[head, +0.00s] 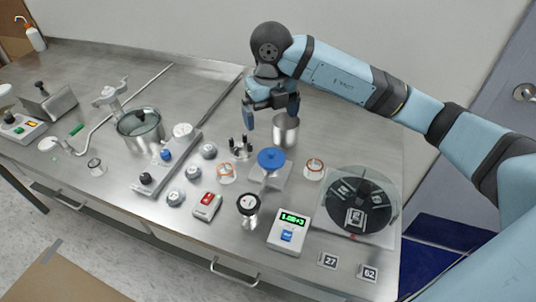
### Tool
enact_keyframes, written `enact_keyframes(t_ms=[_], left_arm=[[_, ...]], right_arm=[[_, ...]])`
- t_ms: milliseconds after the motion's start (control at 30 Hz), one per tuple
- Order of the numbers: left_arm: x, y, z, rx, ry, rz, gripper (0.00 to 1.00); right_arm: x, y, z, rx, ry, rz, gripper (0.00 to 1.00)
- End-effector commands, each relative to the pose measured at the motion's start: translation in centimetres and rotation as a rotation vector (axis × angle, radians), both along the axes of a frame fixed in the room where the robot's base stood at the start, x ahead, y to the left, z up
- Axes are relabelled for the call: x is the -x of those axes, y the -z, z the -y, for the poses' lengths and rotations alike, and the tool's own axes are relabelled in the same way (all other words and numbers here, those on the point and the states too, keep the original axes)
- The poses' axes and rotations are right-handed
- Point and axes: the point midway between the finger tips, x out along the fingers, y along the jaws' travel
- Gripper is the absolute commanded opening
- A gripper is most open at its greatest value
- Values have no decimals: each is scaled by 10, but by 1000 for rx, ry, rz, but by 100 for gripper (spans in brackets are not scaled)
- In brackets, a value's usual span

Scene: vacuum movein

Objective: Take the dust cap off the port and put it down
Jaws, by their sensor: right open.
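A round blue cap (271,159) sits on top of a grey metal port block (268,179) near the middle of the steel bench. I take it to be the dust cap; it covers the port opening beneath it. My right gripper (271,114) hangs above the bench, behind the blue cap in the view and apart from it. Its two dark blue fingers are spread and hold nothing. My left gripper is not in view.
A metal cup (286,130) stands just below the right gripper in the picture. A gauge (248,204), a green-display meter (290,232) and a round dark plate (360,205) stand nearer.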

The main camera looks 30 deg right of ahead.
Motion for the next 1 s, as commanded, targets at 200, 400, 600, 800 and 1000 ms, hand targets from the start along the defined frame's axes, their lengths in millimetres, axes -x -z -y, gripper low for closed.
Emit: enact_keyframes(t_ms=[200, 400, 600, 800, 1000], left_arm=[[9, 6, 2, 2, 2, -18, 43], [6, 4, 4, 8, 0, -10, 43], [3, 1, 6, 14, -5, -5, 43], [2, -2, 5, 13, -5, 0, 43], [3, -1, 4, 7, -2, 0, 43]], right_arm=[[2, 46, 0, -2, -2, -7, 100], [1, 67, -1, -4, -4, -4, 100], [2, 79, 0, -4, -3, -5, 100], [5, 109, 0, -5, -4, -7, 100], [4, 122, 0, -5, -4, -3, 100]])
